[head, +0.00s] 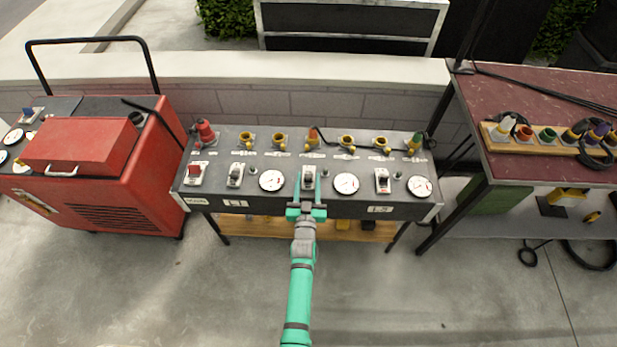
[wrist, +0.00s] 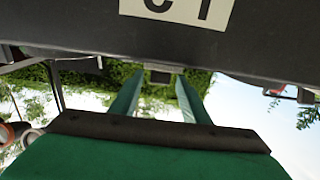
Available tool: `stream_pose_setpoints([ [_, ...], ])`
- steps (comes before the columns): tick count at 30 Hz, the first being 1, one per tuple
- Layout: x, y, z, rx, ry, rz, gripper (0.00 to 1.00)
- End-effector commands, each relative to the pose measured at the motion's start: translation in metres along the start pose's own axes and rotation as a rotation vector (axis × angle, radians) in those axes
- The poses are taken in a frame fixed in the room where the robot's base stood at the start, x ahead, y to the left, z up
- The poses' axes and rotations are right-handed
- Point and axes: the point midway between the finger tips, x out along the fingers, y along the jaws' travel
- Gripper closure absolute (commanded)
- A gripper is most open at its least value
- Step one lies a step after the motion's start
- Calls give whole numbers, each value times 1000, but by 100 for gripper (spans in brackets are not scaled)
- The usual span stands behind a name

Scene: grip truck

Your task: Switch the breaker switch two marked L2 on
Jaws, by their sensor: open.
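The switch panel (head: 330,208) is a dark slanted box on a stand in the middle of the head view. A middle breaker switch (head: 308,178) sits between two gauges; its label is hidden behind my gripper, and I cannot tell its lever position. My green gripper (head: 308,174) is open, its fingers on either side of this switch in the picture; contact cannot be told. In the wrist view, the gripper (wrist: 157,92) has its fingers apart, with a small dark piece between the tips. A white label (wrist: 178,8) there is cut off at the top.
Other breaker switches stand left (head: 235,175) and right (head: 382,180), plus a red-based switch (head: 196,173). Coloured connectors line the panel's back. A red machine (head: 125,170) stands left and a red-topped table (head: 530,85) right. The floor in front is clear.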

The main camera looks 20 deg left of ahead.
Motion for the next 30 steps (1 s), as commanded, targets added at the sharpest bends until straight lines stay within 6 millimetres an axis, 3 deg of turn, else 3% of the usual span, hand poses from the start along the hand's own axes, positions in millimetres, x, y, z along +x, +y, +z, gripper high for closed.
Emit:
stream_pose_setpoints([
  [7,14,1,0,-2,0,1,58],
  [20,17,1,1,-2,-3,0,58],
  [21,17,1,1,-2,-3,0,60],
  [26,17,1,1,-2,-2,0,98],
  [30,18,1,1,-2,-4,0,99],
])
